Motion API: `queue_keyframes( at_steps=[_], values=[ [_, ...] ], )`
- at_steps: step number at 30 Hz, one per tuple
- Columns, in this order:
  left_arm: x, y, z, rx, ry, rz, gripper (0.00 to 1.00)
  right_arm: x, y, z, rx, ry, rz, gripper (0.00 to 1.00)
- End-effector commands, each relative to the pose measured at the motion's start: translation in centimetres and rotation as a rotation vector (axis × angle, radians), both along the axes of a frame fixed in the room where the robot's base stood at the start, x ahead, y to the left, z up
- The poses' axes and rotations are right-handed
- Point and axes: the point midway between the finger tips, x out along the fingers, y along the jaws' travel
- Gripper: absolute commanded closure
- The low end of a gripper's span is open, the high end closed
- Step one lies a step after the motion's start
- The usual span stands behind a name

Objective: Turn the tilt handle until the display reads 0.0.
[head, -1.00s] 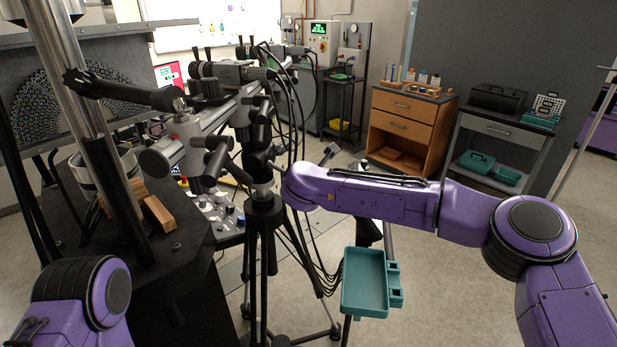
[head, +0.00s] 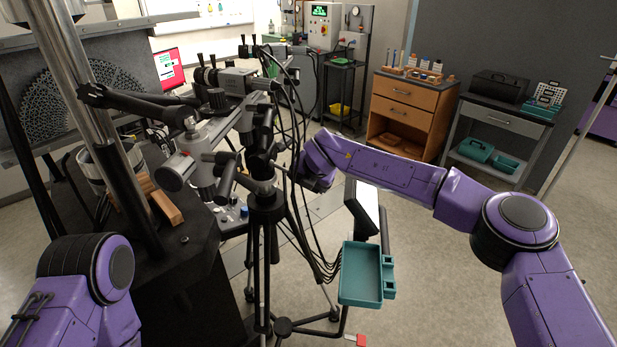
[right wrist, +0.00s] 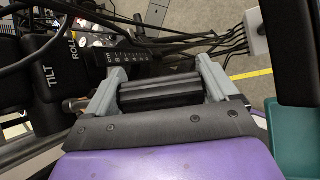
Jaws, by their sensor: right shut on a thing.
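The tripod head (head: 262,190) stands in the middle of the head view, with black handles and a camera assembly on top. In the right wrist view a black body marked TILT (right wrist: 47,76) and ROLL lies at the left, beside a dark scale with pale marks. My right gripper (right wrist: 162,82) is shut on the black ridged tilt handle (right wrist: 160,92), which lies between its two grey fingers. In the head view the right gripper is dark and partly hidden near the tripod head. A flat panel (head: 362,207) stands steeply angled beside the tripod; no reading is legible. My left gripper is out of view.
A teal tray (head: 361,273) sits right of the tripod legs. Loose black cables (head: 302,215) hang close to my right wrist. A dark bench (head: 185,240) with wooden blocks stands left. Open floor lies at the right, before the wooden cabinet (head: 405,113).

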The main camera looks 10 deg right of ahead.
Motion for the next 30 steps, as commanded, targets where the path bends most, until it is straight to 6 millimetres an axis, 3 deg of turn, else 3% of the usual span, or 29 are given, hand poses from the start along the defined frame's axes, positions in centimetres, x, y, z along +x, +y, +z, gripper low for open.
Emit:
queue_keyframes(
  at_steps=[8,9,10,20,30],
  values=[
    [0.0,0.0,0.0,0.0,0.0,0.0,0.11,0.0,0.0,0.0,-0.001,0.001,0.0,0.44],
    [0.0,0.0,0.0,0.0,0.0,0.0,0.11,0.0,0.0,0.0,-0.001,0.001,0.0,0.1],
    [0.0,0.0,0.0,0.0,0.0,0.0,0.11,0.0,0.0,0.0,-0.001,0.001,0.0,0.0],
    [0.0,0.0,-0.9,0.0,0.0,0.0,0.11,-0.5,-0.2,0.7,0.0,-0.003,-0.001,0.0],
    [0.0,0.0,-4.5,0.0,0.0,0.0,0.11,-5.0,-1.1,6.6,0.0,-0.004,-0.002,0.0]
  ],
)
